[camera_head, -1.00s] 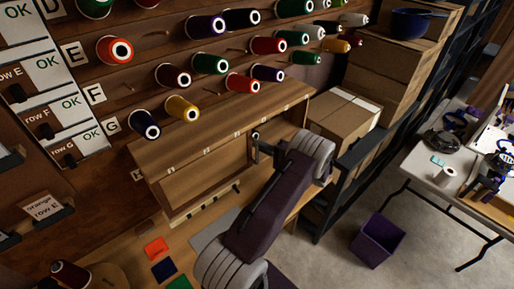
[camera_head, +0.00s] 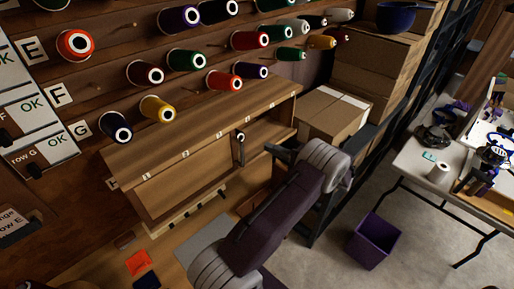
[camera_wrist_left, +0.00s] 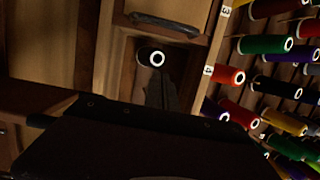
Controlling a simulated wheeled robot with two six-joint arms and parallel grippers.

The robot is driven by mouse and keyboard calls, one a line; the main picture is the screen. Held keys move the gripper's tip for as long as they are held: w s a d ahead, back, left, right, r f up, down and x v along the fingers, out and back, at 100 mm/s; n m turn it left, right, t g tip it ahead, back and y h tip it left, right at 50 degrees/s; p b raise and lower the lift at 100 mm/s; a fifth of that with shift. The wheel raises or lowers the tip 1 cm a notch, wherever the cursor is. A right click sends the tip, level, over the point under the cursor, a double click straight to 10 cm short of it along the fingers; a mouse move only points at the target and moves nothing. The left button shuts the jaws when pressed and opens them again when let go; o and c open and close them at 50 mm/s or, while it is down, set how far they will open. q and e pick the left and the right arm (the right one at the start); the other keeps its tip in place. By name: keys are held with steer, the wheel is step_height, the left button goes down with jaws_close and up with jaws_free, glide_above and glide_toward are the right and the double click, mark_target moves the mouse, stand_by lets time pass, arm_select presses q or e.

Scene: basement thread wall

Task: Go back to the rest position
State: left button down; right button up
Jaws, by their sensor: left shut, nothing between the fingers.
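My left arm (camera_head: 285,210) rises from the bottom middle of the head view, bent at a grey joint. My left gripper (camera_head: 281,153) is a small dark shape left of that joint, in front of the cabinet. It is shut and empty, apart from the dark spool (camera_head: 240,138) in the cabinet's opening. In the wrist view the dark fingers (camera_wrist_left: 161,90) are dim and stand below the same dark spool (camera_wrist_left: 151,57). My right gripper is not in view.
The wooden cabinet (camera_head: 150,201) stands below the wall of thread spools. Cardboard boxes (camera_head: 333,113) and a dark shelf frame are right of my arm. A purple bin (camera_head: 374,241) stands on the floor near a white table (camera_head: 423,173). Open floor lies between.

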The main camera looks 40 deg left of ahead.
arm_select(q)
step_height(320, 180, up, 8)
steer(key=s+n+g+h, duration=0.1)
steer(key=s+n, duration=0.1)
steer(key=s, duration=0.1)
steer(key=s+d+f+h, duration=0.3)
steer(key=s+h, duration=0.3)
steer(key=s, duration=0.3)
steer(key=s+d+f+m+t+h, duration=0.2)
steer(key=s+d+f+h, duration=0.55)
steer(key=d, duration=0.35)
steer(key=w+d+f+m+t+h, duration=0.1)
steer(key=w+d+f+t+h, duration=0.1)
steer(key=d+f, duration=0.3)
steer(key=shift+w+d+m+t+h, duration=0.2)
steer(key=shift+d+m+t+h, duration=0.2)
steer(key=shift+d+t+h, duration=0.6)
